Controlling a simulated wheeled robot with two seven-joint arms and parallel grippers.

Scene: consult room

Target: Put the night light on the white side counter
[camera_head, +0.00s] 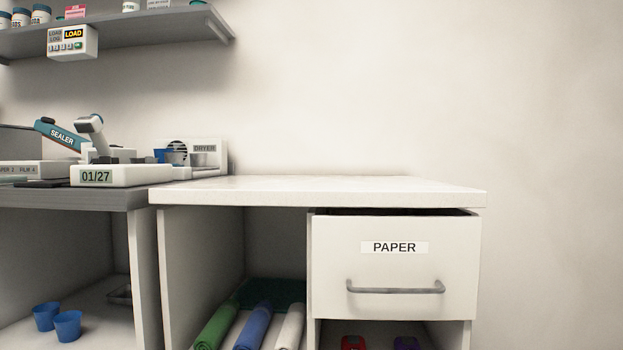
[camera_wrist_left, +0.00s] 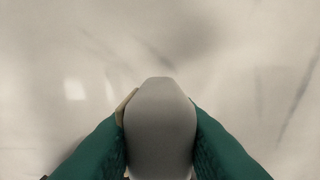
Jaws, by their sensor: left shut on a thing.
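In the left wrist view my left gripper (camera_wrist_left: 160,130) has its two green fingers closed on a smooth, pale grey rounded thing, the night light (camera_wrist_left: 160,125). Its lower end is cut off by the picture's edge. Behind it is a pale, faintly marked surface that I cannot place for sure. In the head view the white side counter (camera_head: 320,190) stands in the middle with a bare top. Neither gripper nor the night light shows in the head view.
Under the counter top are a PAPER drawer (camera_head: 395,265) and an open bay with rolled green, blue and white mats (camera_head: 258,325). To the left, a grey bench (camera_head: 80,198) holds a sealer (camera_head: 62,135) and a dryer (camera_head: 205,155). A shelf (camera_head: 130,32) hangs above it.

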